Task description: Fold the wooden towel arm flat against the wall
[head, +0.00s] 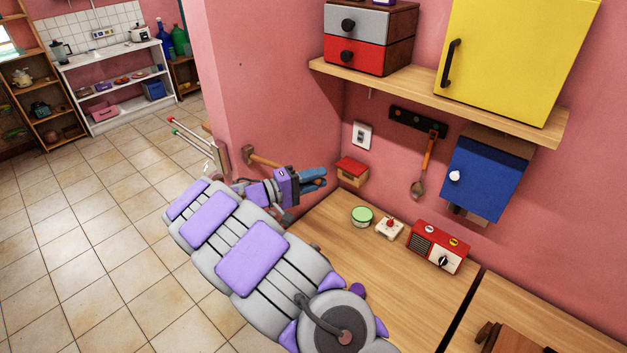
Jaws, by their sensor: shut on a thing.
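The wooden towel arm (264,158) is a short brown bar on the pink side wall, in the middle of the head view. Its thicker left end is close to the wall, and its right part runs behind my gripper (314,178). My gripper has blue fingers pointing right and is shut on the bar, near the corner of the walls. The grip itself and the bar's far end are hidden by the fingers. I cannot tell the bar's exact angle to the wall.
A rack (222,160) with red- and green-tipped rods sticks out left of the bar. Below, the wooden counter (375,285) carries a green-lidded tin (362,216) and a red radio (438,248).

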